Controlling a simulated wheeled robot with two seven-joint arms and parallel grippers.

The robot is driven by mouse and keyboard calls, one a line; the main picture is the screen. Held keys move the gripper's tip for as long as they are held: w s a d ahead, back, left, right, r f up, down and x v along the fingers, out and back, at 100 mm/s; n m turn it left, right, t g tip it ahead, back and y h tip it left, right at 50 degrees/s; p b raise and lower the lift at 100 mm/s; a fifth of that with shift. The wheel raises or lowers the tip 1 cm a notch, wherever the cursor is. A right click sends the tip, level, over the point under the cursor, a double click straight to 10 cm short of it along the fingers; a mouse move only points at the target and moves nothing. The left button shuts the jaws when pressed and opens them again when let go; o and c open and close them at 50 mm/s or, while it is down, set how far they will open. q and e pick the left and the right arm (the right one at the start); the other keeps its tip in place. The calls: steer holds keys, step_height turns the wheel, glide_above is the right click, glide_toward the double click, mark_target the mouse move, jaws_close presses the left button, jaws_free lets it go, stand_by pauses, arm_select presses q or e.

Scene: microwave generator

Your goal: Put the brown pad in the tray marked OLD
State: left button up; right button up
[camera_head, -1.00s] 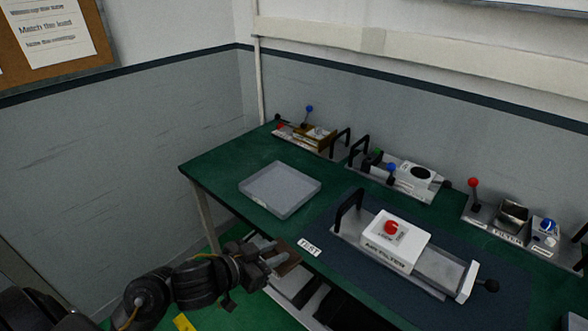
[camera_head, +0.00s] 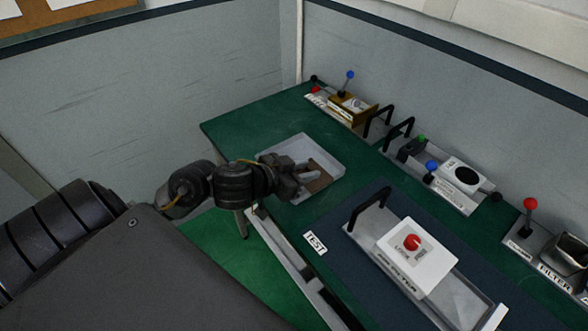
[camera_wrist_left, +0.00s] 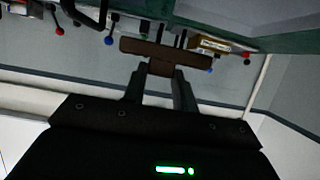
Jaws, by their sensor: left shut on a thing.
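The brown pad (camera_head: 319,176) is a flat brown piece held in my left gripper (camera_head: 303,177). In the head view it appears over the inside of a shallow grey tray (camera_head: 274,153) at the table's left end. I cannot tell whether the pad touches the tray floor. No OLD marking is readable on the tray from here. In the left wrist view the fingers (camera_wrist_left: 161,77) are shut on the pad (camera_wrist_left: 192,55), which lies across their tips. The gripper hides part of the tray's near side. My right gripper is not in view.
A white unit with a red button (camera_head: 412,243) stands on a dark mat right of a TEST label (camera_head: 315,243). Modules with coloured knobs (camera_head: 431,166) line the back, with black handles (camera_head: 379,121) near the tray's right. Green tabletop (camera_head: 240,128) is clear left of the tray.

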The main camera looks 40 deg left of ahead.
arm_select(q)
steer(key=w+a+f, duration=0.2)
steer(key=w+a+f+b, duration=0.1)
steer(key=w+a+f, duration=0.1)
steer(key=a+f, duration=0.1)
steer(key=w+a+f, duration=0.1)
steer(key=a+f, duration=0.2)
steer(key=shift+w, duration=0.4)
steer(key=shift+w+a+f, duration=0.1)
steer(key=shift+a+f, duration=0.05)
steer(key=shift+f, duration=0.75)
steer(key=shift+a+f, duration=0.1)
steer(key=shift+f, duration=0.75)
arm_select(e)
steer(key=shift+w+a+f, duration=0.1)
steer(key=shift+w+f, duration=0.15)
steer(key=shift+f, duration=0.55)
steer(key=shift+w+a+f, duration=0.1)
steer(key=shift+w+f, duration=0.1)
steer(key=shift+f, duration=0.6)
arm_select(q)
steer(key=shift+f, duration=0.1)
steer(key=o, duration=0.9)
steer(key=shift+o, duration=0.2)
